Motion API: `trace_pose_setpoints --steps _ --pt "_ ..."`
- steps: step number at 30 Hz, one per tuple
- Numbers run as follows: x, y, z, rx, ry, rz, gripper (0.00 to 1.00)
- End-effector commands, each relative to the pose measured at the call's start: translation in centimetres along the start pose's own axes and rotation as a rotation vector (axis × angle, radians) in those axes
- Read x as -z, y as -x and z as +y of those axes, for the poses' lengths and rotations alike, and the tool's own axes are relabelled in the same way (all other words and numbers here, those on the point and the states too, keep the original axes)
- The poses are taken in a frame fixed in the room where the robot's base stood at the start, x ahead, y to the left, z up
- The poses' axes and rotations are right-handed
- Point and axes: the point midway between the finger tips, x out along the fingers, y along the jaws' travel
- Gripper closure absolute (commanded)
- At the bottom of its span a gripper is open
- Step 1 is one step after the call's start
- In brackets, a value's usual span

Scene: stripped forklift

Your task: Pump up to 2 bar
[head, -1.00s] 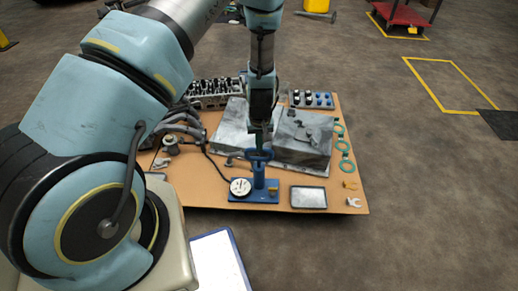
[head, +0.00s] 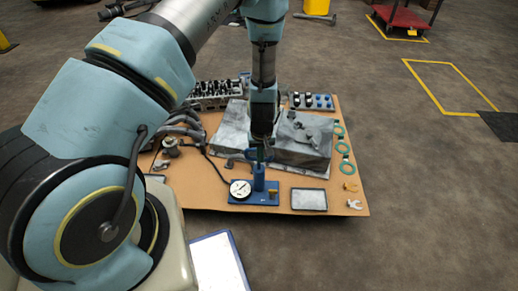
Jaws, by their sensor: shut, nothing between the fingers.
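The blue hand pump (head: 259,183) stands upright on its blue base plate at the front of the tan board. Its handle is low on the cylinder and mostly hidden behind my gripper. My gripper (head: 261,156) is shut and points down at the top of the pump, with nothing held between the fingers. It appears to touch the handle, but I cannot be sure. The round white gauge (head: 240,189) sits at the left of the pump base. Its needle and marks are too small to read. A black hose (head: 214,168) runs from the gauge to the back left.
The tan board (head: 335,195) also bears a grey block (head: 300,145), a cylinder head (head: 215,93), a grey tray (head: 309,199), teal rings (head: 343,150) and small fittings (head: 353,204). A clipboard (head: 217,262) lies in front.

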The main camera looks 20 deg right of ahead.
Motion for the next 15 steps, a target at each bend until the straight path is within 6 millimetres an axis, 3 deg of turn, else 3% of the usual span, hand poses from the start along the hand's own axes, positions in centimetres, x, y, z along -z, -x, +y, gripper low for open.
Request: trace_pose_setpoints --steps 5,15 --pt "0.1 1.0 0.1 -0.001 -0.001 0.003 1.0" --pt "0.1 7.5 0.1 -0.002 0.0 0.003 1.0"
